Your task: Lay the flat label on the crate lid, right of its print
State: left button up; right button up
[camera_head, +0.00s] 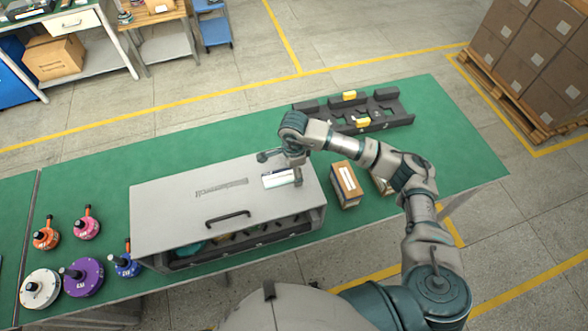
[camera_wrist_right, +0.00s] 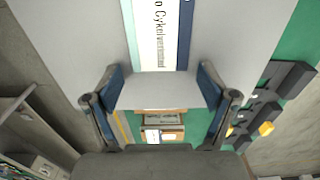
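The grey crate lid (camera_head: 165,205) has dark print (camera_head: 221,188) near its middle. The flat label (camera_head: 281,179), white with a mint and a dark blue edge stripe, lies on or just above the lid, right of the print; contact cannot be told. It also shows in the right wrist view (camera_wrist_right: 158,35), with its lettering running lengthwise. My right gripper (camera_head: 283,165) is over the lid's right part, partly covering the label in the head view. In the wrist view its fingers (camera_wrist_right: 160,88) are spread apart, with the label's visible end beyond them and no grip on it. My left gripper is out of view.
The crate's open front shows parts inside, under a dark handle (camera_head: 228,218). Cardboard boxes (camera_head: 346,185) stand right of the crate. A dark tray (camera_head: 385,110) with yellow pieces lies behind. Several coloured hub motors (camera_head: 84,277) stand at left. The green table (camera_head: 110,175) is clear behind the crate.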

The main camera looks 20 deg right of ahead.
aim_at(290, 174)
pick_arm(q)
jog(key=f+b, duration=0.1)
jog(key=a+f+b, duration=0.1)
jog(key=b, duration=0.1)
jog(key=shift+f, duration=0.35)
pick_arm(e)
notch_tip(290, 174, up, 12)
jog(key=shift+a, duration=0.25)
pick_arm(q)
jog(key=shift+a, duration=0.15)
pick_arm(e)
jog(key=shift+w+a+r, duration=0.1)
jog(key=shift+a+r, duration=0.05)
jog(key=shift+a, duration=0.05)
